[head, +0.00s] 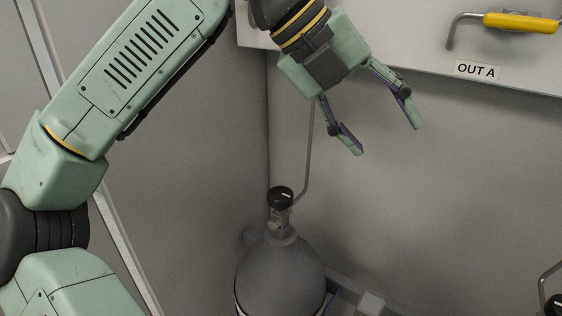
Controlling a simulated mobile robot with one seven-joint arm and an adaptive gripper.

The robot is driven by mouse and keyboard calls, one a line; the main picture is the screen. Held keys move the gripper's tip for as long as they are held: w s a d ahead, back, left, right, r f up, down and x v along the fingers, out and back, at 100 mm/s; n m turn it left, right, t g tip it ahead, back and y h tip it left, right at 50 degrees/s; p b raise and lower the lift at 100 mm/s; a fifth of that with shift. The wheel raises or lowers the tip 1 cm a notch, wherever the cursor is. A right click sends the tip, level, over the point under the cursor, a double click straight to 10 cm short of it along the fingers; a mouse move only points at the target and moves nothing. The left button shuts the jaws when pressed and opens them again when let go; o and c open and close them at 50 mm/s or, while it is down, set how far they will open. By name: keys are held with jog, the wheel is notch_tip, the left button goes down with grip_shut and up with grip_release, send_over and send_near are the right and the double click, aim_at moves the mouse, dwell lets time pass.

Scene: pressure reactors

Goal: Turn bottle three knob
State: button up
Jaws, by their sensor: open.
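A grey gas bottle (280,272) stands upright in the corner at the bottom middle of the head view. On top is a round black knob (281,197) with a small white mark, above a metal valve. I see no number on this bottle, so I cannot tell whether it is bottle three. My gripper (388,140) is open and empty. It is above and to the right of the knob, clearly apart from it, with its fingers pointing down and right. Part of another black knob (556,305) shows at the bottom right edge; its bottle is hidden.
A thin metal pipe (308,160) rises from the bottle's valve and passes behind my gripper. A white panel (400,58) overhangs at the top, with a yellow-handled lever (520,22) and an "OUT A" label (477,71). Walls close in the left and back.

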jog(key=w+a+f+n+y, duration=0.3)
jog(key=w+a+n+y, duration=0.15)
jog(key=a, duration=0.25)
jog(key=n+y, duration=0.3)
jog(key=y, duration=0.1)
send_over(281, 193)
notch_tip(281, 193, down, 10)
jog(key=shift+f+p, duration=0.2)
jog(key=shift+p, duration=0.45)
jog(key=shift+c, duration=0.2)
jog(key=c, duration=1.1)
